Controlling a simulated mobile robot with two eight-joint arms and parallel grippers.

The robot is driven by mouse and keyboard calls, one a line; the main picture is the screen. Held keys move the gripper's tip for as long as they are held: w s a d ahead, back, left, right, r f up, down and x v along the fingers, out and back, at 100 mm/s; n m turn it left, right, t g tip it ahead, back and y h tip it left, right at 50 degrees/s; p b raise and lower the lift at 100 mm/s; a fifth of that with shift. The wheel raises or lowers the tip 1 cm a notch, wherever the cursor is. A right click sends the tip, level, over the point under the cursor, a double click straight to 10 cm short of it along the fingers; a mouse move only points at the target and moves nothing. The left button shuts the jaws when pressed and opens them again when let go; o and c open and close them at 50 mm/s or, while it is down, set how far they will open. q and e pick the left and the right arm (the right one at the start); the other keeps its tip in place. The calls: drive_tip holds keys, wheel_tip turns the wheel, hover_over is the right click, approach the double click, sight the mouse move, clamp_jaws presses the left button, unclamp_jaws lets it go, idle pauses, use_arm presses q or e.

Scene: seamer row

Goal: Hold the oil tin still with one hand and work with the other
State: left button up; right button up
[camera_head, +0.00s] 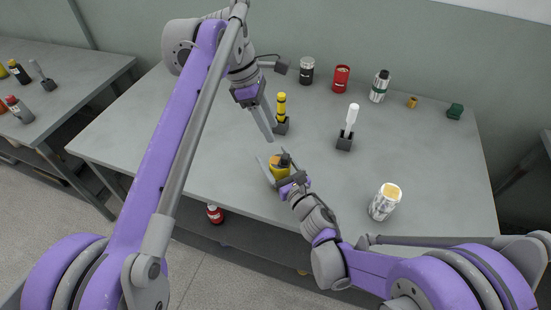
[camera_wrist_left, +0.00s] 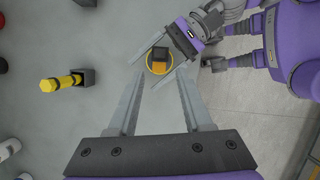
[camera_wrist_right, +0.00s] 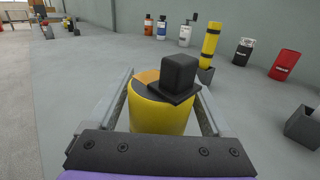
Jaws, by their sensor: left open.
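The oil tin, taken to be the yellow tin (camera_head: 279,172), stands near the table's front edge. The right wrist view shows the tin (camera_wrist_right: 160,117) between the fingers. My left gripper (camera_head: 268,122) is open and empty, above the table and behind the tin. The left wrist view shows the tin (camera_wrist_left: 154,69) beyond its fingertips.
A yellow tube in a black holder (camera_head: 281,126) stands behind the tin. A white tool in a black holder (camera_head: 345,143) is to the right. A white patterned can (camera_head: 383,204) stands at front right. Several cans line the back. The table (camera_head: 215,165) is clear left of the tin.

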use_arm(q)
drive_tip(key=shift+c, duration=0.2)
use_arm(e)
drive_tip(key=c, duration=1.1)
use_arm(q)
drive_tip(key=shift+d, duration=0.1)
drive_tip(key=shift+c, duration=1.2)
drive_tip(key=shift+s+d+f+m, duration=0.25)
drive_tip(key=shift+m, duration=0.05)
drive_tip(key=shift+c, duration=1.2)
drive_tip(key=s+d+f+m+y, duration=0.1)
drive_tip(key=d+m, duration=0.1)
drive_tip(key=s+d+f+m+y, duration=0.1)
drive_tip(key=s+d+m+y, duration=0.1)
drive_tip(key=m, duration=0.1)
drive_tip(key=s+d+f+m+y, duration=0.1)
drive_tip(key=d+m+y, duration=0.1)
drive_tip(key=m, duration=0.1)
drive_tip(key=shift+s+t, duration=0.15)
drive_tip(key=shift+t, duration=0.25)
clamp_jaws()
drive_tip(key=s+d+r+m+t+y, duration=0.2)
drive_tip(key=d+m+t, duration=0.3)
drive_tip(key=m, duration=0.5)
drive_tip(key=shift+s+d+r+t+y, duration=0.2)
drive_tip(key=shift+s+d+t+y, duration=0.3)
drive_tip(key=shift+s+d, duration=0.65)
drive_tip(key=shift+w+d, duration=0.25)
